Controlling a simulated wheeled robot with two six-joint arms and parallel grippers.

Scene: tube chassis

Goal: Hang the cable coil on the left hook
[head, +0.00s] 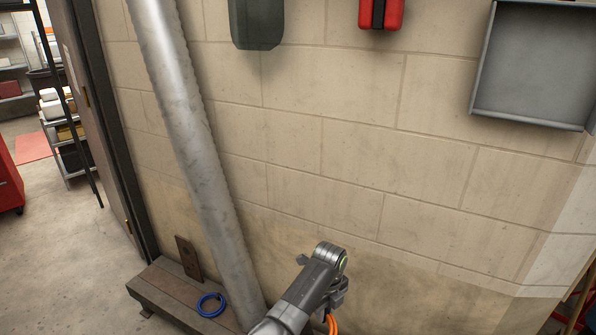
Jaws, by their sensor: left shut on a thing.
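My left gripper (335,303) is at the bottom of the head view, right of the pipe and in front of the wall, pointing down. It is shut on an orange cable coil (333,322), of which only a small curved part shows at the bottom edge. The rest of that coil is hidden or out of frame. A blue ring-shaped coil (210,304) lies on a low wooden bench (165,291) left of the gripper, apart from it. I see no hook in this view. My right gripper is not in view.
A thick grey pipe (190,120) slants down the wall beside the bench. A dark green box (256,22), a red and black item (380,12) and a grey tray (535,65) are high on the block wall (400,170). Open floor (70,260) lies left.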

